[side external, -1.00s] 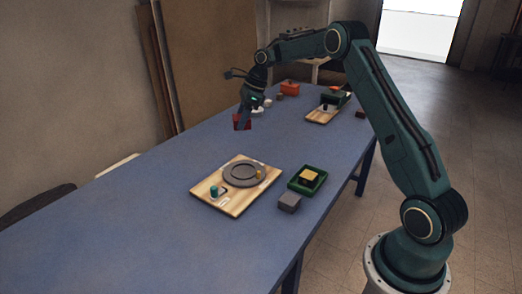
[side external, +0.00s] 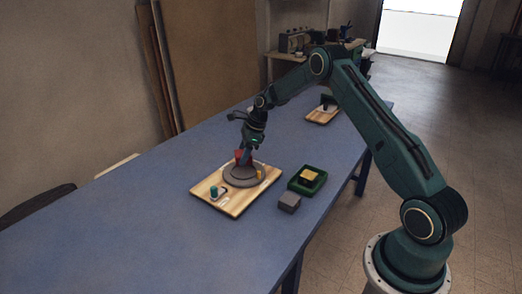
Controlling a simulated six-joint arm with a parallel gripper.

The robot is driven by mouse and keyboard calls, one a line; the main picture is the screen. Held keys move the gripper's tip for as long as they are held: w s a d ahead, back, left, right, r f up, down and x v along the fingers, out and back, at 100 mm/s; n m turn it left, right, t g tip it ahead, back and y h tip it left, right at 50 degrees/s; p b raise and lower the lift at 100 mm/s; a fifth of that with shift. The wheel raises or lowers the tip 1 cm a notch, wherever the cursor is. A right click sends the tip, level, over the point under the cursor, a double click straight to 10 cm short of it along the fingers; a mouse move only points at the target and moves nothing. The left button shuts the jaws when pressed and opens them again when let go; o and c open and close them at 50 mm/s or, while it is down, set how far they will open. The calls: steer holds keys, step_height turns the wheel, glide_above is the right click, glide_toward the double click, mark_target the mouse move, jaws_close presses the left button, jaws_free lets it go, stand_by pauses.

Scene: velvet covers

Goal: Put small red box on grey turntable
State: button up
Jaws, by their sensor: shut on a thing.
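The small red box (side external: 239,156) is in my gripper (side external: 244,158), at the far side of the grey turntable (side external: 240,176). My gripper points down and is shut on the box. The box is partly hidden by the gripper. I cannot tell whether it touches the turntable or hangs just above it. The turntable is a round grey disc on a light wooden board (side external: 234,206).
A teal cylinder (side external: 213,192) and a small yellow piece (side external: 260,173) stand on the board beside the turntable. A green tray (side external: 319,184) with a yellow block (side external: 308,176) and a grey box (side external: 289,202) are to the right. The blue table (side external: 150,215) is clear on the left.

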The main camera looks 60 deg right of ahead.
mark_target(244, 171)
steer(key=shift+f, duration=2.1)
steer(key=o, duration=0.7)
steer(key=shift+f, duration=0.15)
steer(key=v, duration=1.2)
steer(key=shift+r, duration=0.2)
